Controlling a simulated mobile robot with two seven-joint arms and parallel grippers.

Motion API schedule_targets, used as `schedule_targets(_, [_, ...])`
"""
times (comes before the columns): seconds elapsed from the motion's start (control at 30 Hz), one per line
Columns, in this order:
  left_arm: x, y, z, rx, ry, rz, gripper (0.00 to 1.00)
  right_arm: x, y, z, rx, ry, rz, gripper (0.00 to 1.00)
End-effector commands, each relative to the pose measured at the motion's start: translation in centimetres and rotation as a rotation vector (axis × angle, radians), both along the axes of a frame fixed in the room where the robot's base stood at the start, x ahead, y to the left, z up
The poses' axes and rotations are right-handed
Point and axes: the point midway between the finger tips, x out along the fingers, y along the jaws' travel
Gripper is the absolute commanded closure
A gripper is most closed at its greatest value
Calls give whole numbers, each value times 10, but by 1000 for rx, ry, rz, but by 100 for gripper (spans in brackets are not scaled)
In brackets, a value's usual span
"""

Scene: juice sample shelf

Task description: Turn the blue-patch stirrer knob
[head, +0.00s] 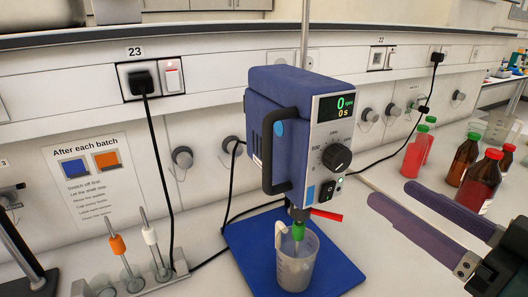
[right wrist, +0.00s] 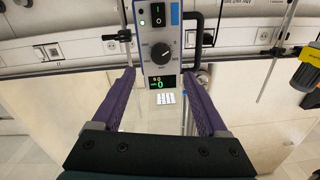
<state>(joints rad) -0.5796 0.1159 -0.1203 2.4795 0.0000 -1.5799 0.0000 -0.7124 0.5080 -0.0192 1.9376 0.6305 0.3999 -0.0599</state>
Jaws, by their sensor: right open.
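The overhead stirrer (head: 298,95) has a blue housing, a light-blue patch on its front and a display reading 0 rpm and 0 s. Its round black knob (head: 337,157) sits on the front panel above a rocker switch. The knob also shows in the right wrist view (right wrist: 160,53), upside down, just beyond the fingertips. My right gripper (head: 394,195) has purple fingers and is open and empty. It is to the right of the stirrer front, apart from the knob. In the right wrist view the gripper (right wrist: 157,76) points at the panel. My left gripper is not in view.
A beaker (head: 295,268) stands under the stirrer on a blue base plate (head: 340,272). Red-capped and green-capped bottles (head: 462,160) stand at the right, near my right gripper. A rack with orange and white-handled tools (head: 160,277) is at the left. A black cable hangs behind the stirrer.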

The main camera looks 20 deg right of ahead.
Motion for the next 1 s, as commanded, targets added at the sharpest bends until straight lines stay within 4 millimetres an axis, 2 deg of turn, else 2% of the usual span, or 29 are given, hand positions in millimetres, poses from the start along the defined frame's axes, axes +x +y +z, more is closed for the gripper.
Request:
schedule_targets(0.3, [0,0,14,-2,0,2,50,53,7,4,0,-4,0,24])
schedule_targets(0.5, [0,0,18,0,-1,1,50,78,10,2,0,-1,1,24])
schedule_targets(0.67, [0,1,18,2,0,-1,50,88,11,2,0,0,1,24])
schedule_targets(0.93, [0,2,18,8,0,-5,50,89,11,1,0,1,2,24])
schedule_targets(1.0, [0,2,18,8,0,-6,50,89,11,1,0,1,2,29])
